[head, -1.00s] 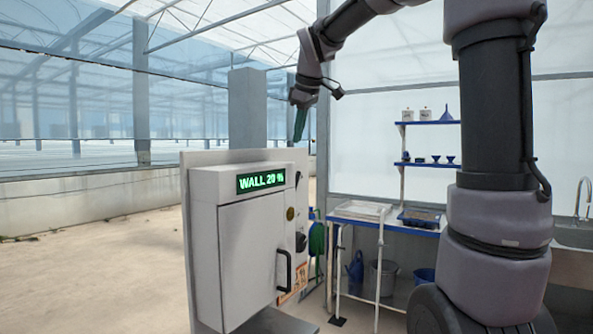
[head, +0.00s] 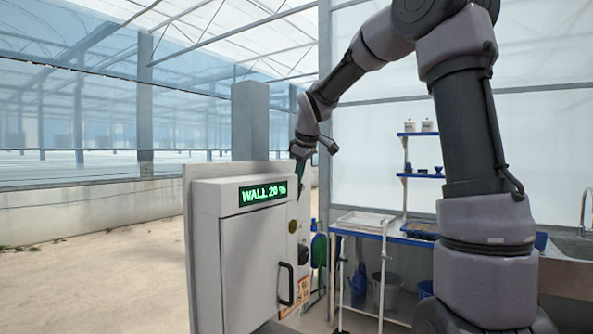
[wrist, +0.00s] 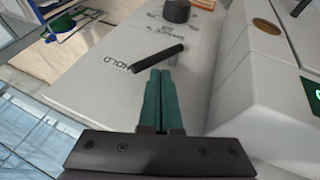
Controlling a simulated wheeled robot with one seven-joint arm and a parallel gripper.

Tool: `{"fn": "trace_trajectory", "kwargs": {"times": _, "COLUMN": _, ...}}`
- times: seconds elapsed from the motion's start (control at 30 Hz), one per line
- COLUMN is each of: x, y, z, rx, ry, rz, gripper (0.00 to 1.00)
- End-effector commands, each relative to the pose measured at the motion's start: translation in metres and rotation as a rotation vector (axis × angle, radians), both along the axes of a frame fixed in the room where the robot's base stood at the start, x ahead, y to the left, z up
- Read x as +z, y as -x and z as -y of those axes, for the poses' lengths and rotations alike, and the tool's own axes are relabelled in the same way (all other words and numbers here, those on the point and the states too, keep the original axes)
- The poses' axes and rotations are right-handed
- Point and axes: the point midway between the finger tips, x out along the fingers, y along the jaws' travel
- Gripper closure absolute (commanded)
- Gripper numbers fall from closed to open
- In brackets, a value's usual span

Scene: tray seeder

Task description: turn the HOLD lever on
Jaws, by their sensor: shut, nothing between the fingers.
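The HOLD lever (wrist: 158,57) is a short black bar on the pale side panel (wrist: 105,85) of the white control cabinet (head: 232,245). In the wrist view it lies slanted, with the printed word HOLD (wrist: 115,63) beside its left end. My gripper (wrist: 163,72) has green fingers, closed together and empty. Their tips appear right at the lever's lower edge; I cannot tell whether they touch it. In the head view my gripper (head: 299,170) hangs at the top of the cabinet's right side, and the lever cannot be made out there.
The cabinet's display (head: 262,192) reads "WALL 20 %". Its door has a black handle (head: 286,284). A black round knob (wrist: 177,11) sits beyond the lever on the panel. A blue-edged bench (head: 385,234) stands behind, to the right. The floor at left is clear.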

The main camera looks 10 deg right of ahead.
Motion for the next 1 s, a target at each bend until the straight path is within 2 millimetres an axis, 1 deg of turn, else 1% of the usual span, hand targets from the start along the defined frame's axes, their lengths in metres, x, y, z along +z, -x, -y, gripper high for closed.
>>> {"fn": "trace_trajectory", "kwargs": {"times": 0.1, "x": -0.0041, "y": -0.0068, "z": 0.0036, "rx": 0.001, "ry": 0.000, "rz": 0.001, "gripper": 1.00}}
{"fn": "trace_trajectory", "kwargs": {"times": 0.2, "x": -0.0056, "y": -0.0090, "z": 0.0050, "rx": 0.002, "ry": 0.000, "rz": 0.001, "gripper": 1.00}}
{"fn": "trace_trajectory", "kwargs": {"times": 0.63, "x": -0.0059, "y": -0.0095, "z": 0.0059, "rx": 0.002, "ry": -0.005, "rz": -0.006, "gripper": 1.00}}
{"fn": "trace_trajectory", "kwargs": {"times": 1.0, "x": -0.0062, "y": -0.0111, "z": 0.0076, "rx": 0.001, "ry": -0.053, "rz": -0.052, "gripper": 1.00}}
